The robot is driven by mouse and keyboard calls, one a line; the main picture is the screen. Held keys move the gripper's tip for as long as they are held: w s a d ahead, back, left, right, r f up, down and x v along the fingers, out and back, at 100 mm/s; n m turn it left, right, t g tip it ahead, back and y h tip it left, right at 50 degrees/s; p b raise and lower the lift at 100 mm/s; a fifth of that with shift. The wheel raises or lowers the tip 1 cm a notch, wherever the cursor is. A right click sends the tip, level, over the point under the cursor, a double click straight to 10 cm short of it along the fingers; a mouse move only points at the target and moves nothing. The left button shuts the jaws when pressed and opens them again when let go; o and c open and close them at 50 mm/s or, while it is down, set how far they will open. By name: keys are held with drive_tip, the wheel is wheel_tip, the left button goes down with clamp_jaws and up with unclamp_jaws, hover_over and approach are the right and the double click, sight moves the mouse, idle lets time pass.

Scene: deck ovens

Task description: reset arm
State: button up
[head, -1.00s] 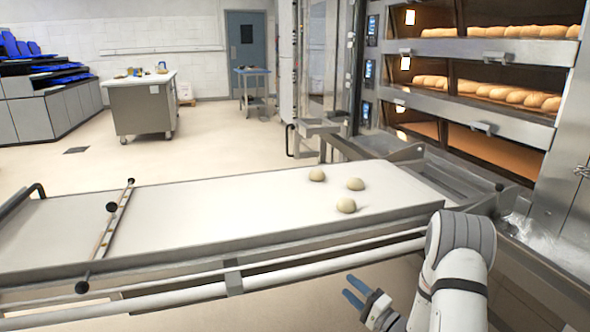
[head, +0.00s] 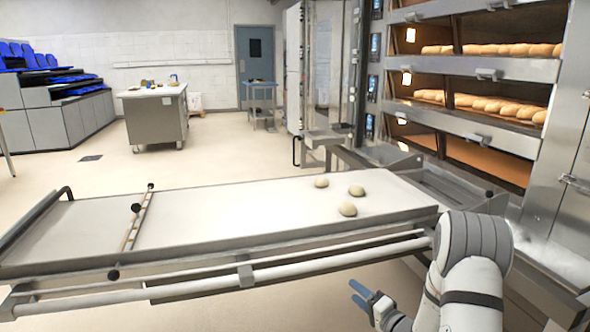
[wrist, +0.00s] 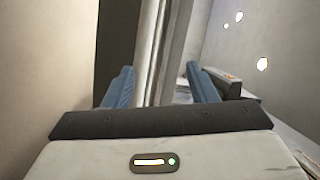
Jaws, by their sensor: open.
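My gripper (head: 361,292) has blue fingers and is low at the bottom right of the head view, in front of the loader's near edge and below its top. It is open and empty. In the wrist view the two blue fingers (wrist: 160,88) stand apart, with a pale upright post or edge behind the gap. My white and grey arm folds beside the gripper at the right. Several pale surfaces fill the rest of the wrist view, and I cannot tell what they belong to.
A long loader (head: 90,228) carries three dough balls (head: 348,209) near its right end. Its rail (head: 200,286) runs close behind my gripper. Deck ovens (head: 470,68) with loaves stand at the right. A worktable (head: 155,118) stands far back; open floor lies at left.

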drive_tip(key=s+d+r+n+g+h+p, duration=0.2)
drive_tip(key=r+h+p, duration=0.35)
drive_tip(key=r, duration=0.55)
drive_tip(key=s+d+r+n+g+h+p, duration=0.15)
drive_tip(key=r+h+p, duration=0.35)
drive_tip(key=r, duration=0.6)
drive_tip(key=s+a+r+n+g+p, duration=0.1)
drive_tip(key=s+a+r+g+p, duration=0.1)
drive_tip(key=s, duration=0.7)
drive_tip(key=s+a+r+n+g+p, duration=0.2)
drive_tip(key=s+r+g+p, duration=0.2)
drive_tip(key=s+r+p, duration=0.2)
drive_tip(key=s+a+r+n+g+p, duration=0.1)
drive_tip(key=s+a+r+g+p, duration=0.1)
drive_tip(key=s+r, duration=0.5)
drive_tip(key=s+g+p, duration=0.1)
drive_tip(key=s+p, duration=0.1)
drive_tip(key=s, duration=0.4)
drive_tip(key=shift+s+r, duration=0.3)
drive_tip(key=shift+s, duration=0.05)
drive_tip(key=shift+a+n, duration=0.1)
drive_tip(key=shift+n, duration=0.15)
